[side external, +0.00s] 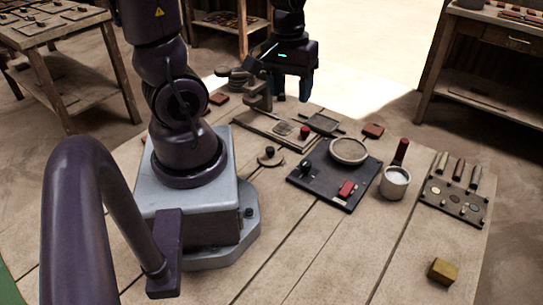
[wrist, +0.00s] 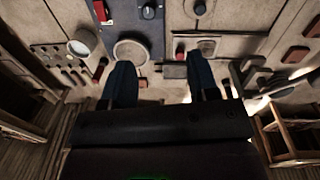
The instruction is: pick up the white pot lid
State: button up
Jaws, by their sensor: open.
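A small pale round lid with a dark knob (side external: 271,161) lies flat on the table, left of the dark press plate. It seems to be the white pot lid, though its colour looks beige. It also shows at the top edge of the wrist view, where the pale disc (wrist: 201,12) is partly cut off. My gripper (side external: 293,92) is open and empty, above the far edge of the table and well away from the lid. In the wrist view its two blue fingers (wrist: 160,72) are apart with nothing between them.
The dark press plate (side external: 315,190) carries a round grey disc (side external: 349,150) and a red block. A white pot (side external: 394,184) stands open to its right. A tool board (side external: 452,204), a yellow block (side external: 442,271) and a shallow tray (side external: 275,130) are also on the table. The front middle is clear.

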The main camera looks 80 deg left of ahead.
aim_at(271, 149)
jog(key=s+a+f+n, duration=0.3)
jog(key=a+f+n, duration=0.45)
jog(key=n, duration=0.55)
jog(key=shift+g+y, duration=0.3)
jog(key=f, duration=0.9)
jog(key=d+f, duration=0.1)
jog(key=f, duration=0.3)
jog(key=shift+f, duration=0.2)
jog(key=c, duration=1)
